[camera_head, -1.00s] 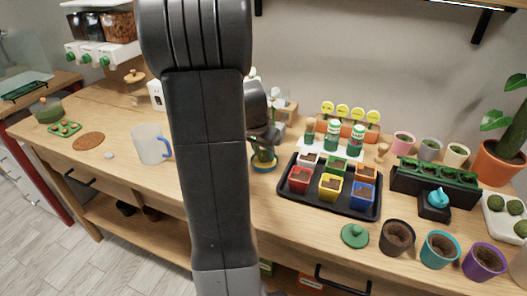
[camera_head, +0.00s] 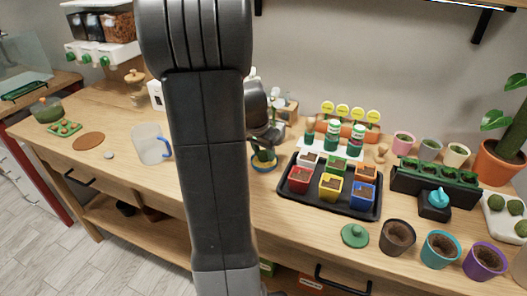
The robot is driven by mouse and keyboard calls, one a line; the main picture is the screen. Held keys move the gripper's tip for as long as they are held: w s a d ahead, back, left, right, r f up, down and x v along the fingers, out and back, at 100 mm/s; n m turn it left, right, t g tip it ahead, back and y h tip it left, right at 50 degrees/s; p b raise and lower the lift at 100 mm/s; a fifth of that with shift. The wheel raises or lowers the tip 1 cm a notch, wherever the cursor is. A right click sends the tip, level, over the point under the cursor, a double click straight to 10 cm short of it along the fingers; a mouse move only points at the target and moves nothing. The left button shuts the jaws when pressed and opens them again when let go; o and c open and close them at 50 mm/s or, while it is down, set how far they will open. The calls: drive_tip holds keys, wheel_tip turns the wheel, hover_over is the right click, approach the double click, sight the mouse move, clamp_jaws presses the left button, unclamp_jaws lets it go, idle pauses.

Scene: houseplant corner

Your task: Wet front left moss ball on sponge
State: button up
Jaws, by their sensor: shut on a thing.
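My gripper (camera_head: 264,143) is behind my large dark arm, right of the picture's middle line of the arm, and points down. It is shut on a small green thing, which looks like a moss ball but is mostly hidden by the fingers. Directly below is a small round blue dish (camera_head: 264,167), which seems to hold the sponge; the fingers hide most of it. I cannot tell whether the green thing touches the sponge. Other moss balls (camera_head: 515,207) sit on a white tray (camera_head: 492,228) at the right edge, with a bare space at its front left.
A black tray (camera_head: 325,207) with several coloured pots stands right of my gripper. A mug (camera_head: 149,145) stands left of my arm. A green lid (camera_head: 355,236) and three pots (camera_head: 440,250) line the front right. Bare wood lies before the blue dish.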

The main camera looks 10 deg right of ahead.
drive_tip(key=shift+r+p, duration=2.55)
drive_tip(key=shift+r, duration=0.9)
drive_tip(key=shift+r, duration=0.15)
drive_tip(key=shift+r+p, duration=0.2)
drive_tip(key=shift+p, duration=0.1)
